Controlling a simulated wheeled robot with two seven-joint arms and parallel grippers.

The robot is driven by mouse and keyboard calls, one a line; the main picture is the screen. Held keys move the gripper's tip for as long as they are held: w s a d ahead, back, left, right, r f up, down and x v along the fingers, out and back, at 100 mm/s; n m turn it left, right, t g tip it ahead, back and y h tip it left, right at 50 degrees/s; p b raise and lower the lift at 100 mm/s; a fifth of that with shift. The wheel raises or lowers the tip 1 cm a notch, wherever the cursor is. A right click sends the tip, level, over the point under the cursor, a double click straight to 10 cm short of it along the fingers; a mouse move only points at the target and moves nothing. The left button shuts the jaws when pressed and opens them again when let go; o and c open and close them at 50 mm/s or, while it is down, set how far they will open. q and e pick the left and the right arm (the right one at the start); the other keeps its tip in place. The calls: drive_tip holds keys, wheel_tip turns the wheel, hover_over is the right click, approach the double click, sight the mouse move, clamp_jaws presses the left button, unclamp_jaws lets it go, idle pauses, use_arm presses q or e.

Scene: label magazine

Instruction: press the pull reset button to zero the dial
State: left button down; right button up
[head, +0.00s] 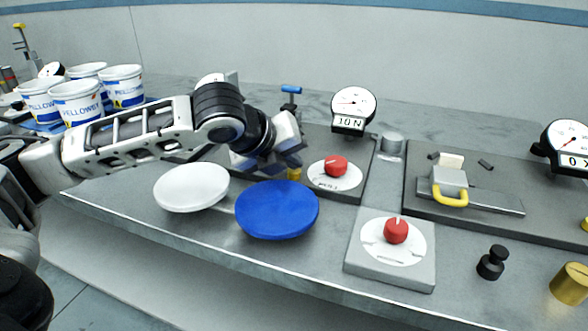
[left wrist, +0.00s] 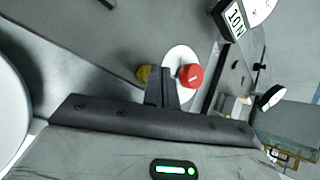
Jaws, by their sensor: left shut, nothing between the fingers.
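The pull dial (head: 353,102) stands at the back of the dark left-hand fixture, with a white round face and a readout that looks like 10 N. Its readout also shows at the top of the left wrist view (left wrist: 235,20). In front of it is a red knob (head: 336,166) on a white disc marked PULL. A small yellow button (head: 294,174) sits left of the disc, partly hidden by my left gripper (head: 291,162). In the left wrist view the yellow button (left wrist: 143,73) shows just beside the shut, empty fingertips. I cannot tell whether they touch it. My right gripper is not in view.
A white round plate (head: 191,187) and a blue one (head: 277,210) stand at the front, below my left arm. A second red knob (head: 396,231) is on a grey block. A second dial (head: 567,145) and a yellow-shackled padlock (head: 450,186) are to the right. Several tubs (head: 77,102) stand at left.

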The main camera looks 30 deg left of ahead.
use_arm(q)
drive_tip(key=shift+f, duration=0.35)
idle(0.5)
drive_tip(key=shift+r+p, duration=1)
drive_tip(key=shift+p, duration=0.4)
